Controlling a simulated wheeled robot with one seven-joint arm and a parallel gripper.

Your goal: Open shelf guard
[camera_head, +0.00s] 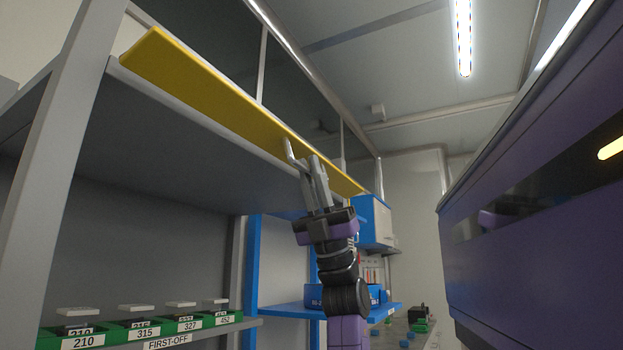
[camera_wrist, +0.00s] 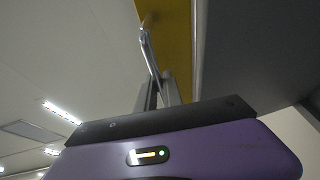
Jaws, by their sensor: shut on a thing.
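The shelf guard (camera_head: 212,95) is a long yellow panel along the front edge of the upper grey shelf in the head view. It also shows in the wrist view (camera_wrist: 178,40). A slim grey handle (camera_head: 290,152) stands out from the guard's face, and in the wrist view the handle (camera_wrist: 147,48) runs down from the yellow panel to my fingers. My gripper (camera_head: 310,163) reaches up from below and is shut on this handle. The fingers (camera_wrist: 160,92) hide the handle's near end.
The grey shelf (camera_head: 150,120) lies just behind the guard. Below it, green bins (camera_head: 140,333) labelled 210, 315, 327 and 452 stand on a lower ledge. A purple cabinet (camera_head: 530,210) rises at the right. A blue rack (camera_head: 252,270) stands behind my arm.

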